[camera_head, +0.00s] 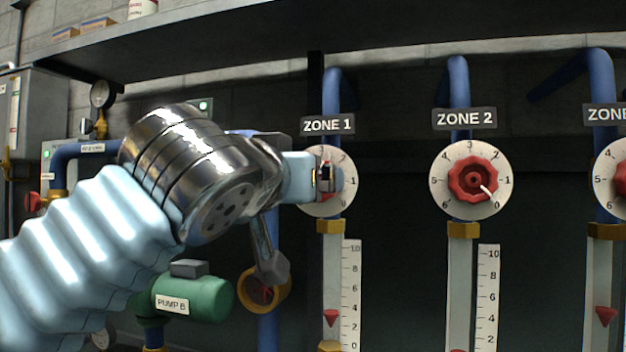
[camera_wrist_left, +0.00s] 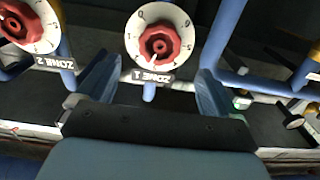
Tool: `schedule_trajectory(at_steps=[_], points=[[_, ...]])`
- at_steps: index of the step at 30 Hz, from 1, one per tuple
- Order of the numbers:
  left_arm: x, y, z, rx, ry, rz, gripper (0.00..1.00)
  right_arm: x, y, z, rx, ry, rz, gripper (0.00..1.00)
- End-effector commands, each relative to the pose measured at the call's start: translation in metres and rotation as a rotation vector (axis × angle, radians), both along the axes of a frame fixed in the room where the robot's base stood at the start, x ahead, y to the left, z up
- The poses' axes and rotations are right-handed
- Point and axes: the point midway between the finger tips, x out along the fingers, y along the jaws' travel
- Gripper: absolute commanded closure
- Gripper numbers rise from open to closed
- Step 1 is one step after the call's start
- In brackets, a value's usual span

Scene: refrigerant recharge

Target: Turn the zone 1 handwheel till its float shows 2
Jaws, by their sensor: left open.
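The zone 1 handwheel is a red lobed knob on a white numbered dial. In the head view its dial (camera_head: 343,201) is mostly hidden behind my left gripper (camera_head: 326,178). In the left wrist view, which is upside down, the red zone 1 handwheel (camera_wrist_left: 158,44) is in full sight. My left gripper (camera_wrist_left: 160,68) is open, its fingers on either side of the picture with the wheel ahead between them; I cannot tell whether they touch it. The red zone 1 float (camera_head: 331,317) sits between the 2 and 4 marks of its scale (camera_head: 351,290). My right gripper is out of view.
The zone 2 handwheel (camera_head: 473,181) is to the right, with its own scale (camera_head: 488,300). A third zone's handwheel (camera_head: 621,179) is at the right edge. Green pump B (camera_head: 195,298) is below my left arm. A shelf (camera_head: 330,45) runs above the pipes.

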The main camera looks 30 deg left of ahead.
Motion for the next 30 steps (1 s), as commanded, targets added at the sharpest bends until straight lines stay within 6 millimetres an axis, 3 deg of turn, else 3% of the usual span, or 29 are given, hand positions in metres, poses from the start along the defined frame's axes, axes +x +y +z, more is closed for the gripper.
schedule_trajectory(at_steps=[19, 30], points=[[0.077, 0.018, 0.002, 0.001, 0.001, 0.0, 0.06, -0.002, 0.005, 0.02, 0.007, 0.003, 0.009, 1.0], [0.075, 0.018, 0.0, 0.0, 0.0, 0.0, 0.61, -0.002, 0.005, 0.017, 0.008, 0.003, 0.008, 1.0]])
